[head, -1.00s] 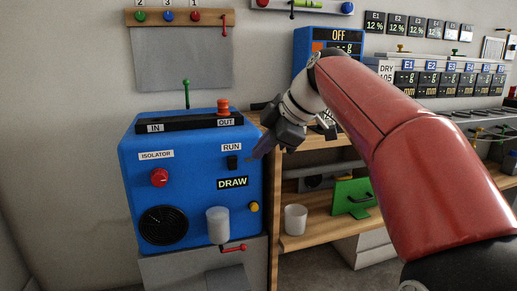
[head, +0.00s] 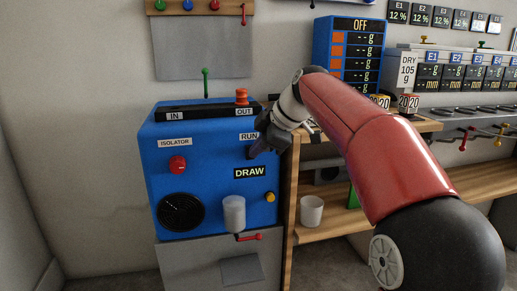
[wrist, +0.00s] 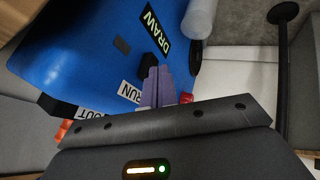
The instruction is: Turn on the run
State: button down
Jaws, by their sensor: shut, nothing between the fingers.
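The blue machine (head: 205,215) stands at the left in the head view, with a RUN label (head: 248,136) at its upper right. In the wrist view, a black switch (wrist: 156,64) sits between the RUN label (wrist: 130,92) and the DRAW sign (wrist: 158,32). In the wrist view, the purple fingertips of my gripper (wrist: 158,82) are right at the switch. I cannot tell whether they touch it.
The machine also bears a red ISOLATOR knob (head: 178,165), a yellow button (head: 270,197), a red-orange knob (head: 241,96) and a white cylinder (head: 234,214). A wooden shelf (head: 335,232) with a white cup (head: 311,211) stands right of it.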

jog(key=p, duration=0.3)
jog(key=shift+w+r+g, duration=0.1)
jog(key=shift+w+g, duration=0.25)
jog(key=shift+g, duration=0.05)
jog(key=shift+r, duration=0.1)
jog(key=shift+a+r+p, duration=0.1)
jog(key=shift+r+p, duration=0.6)
jog(key=shift+r, duration=0.05)
jog(key=shift+s, duration=0.15)
